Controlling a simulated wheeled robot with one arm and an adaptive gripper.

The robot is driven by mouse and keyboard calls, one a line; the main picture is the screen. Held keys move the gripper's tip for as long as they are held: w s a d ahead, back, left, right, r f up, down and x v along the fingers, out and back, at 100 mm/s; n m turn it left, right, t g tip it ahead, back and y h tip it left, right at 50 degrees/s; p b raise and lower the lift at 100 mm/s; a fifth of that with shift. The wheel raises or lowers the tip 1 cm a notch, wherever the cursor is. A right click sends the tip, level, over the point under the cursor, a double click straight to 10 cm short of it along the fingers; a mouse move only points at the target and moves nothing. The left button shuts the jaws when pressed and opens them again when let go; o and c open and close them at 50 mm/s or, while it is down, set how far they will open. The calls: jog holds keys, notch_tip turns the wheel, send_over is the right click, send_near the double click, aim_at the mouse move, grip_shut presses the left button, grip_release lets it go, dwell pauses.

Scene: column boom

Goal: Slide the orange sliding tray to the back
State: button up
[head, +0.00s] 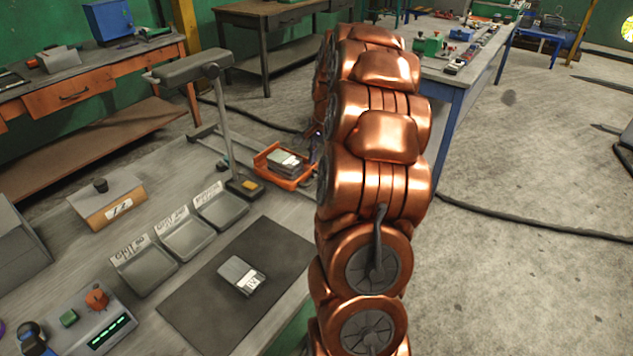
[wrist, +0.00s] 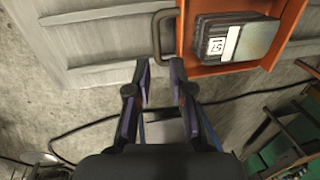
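The orange sliding tray (head: 281,179) sits at the far end of the bench, left of my arm in the head view. A grey block with a white label (head: 287,160) lies in it. In the wrist view the tray (wrist: 291,20) is at the upper right, with the block (wrist: 235,40) inside. A dark loop handle (wrist: 156,40) stands out from the tray's left side there. My gripper (wrist: 160,80) is open, with its two fingertips apart just below the handle's lower end. I cannot tell whether they touch it. My arm hides the gripper in the head view.
A lamp post (head: 224,125) stands beside the tray. Three grey bins (head: 187,238) and a dark mat (head: 205,310) holding another labelled block (head: 242,275) lie nearer on the bench. A black cable (wrist: 90,125) runs across the floor below my gripper.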

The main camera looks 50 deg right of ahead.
aim_at(315, 178)
jog(key=shift+w+a+f+p, duration=0.1)
jog(key=shift+w+f+p, duration=0.1)
jog(key=shift+f, duration=1.15)
jog(key=shift+w+a+f+p, duration=0.1)
jog(key=shift+f+p, duration=0.1)
jog(key=shift+f, duration=1.1)
jog(key=shift+c, duration=0.4)
grip_shut()
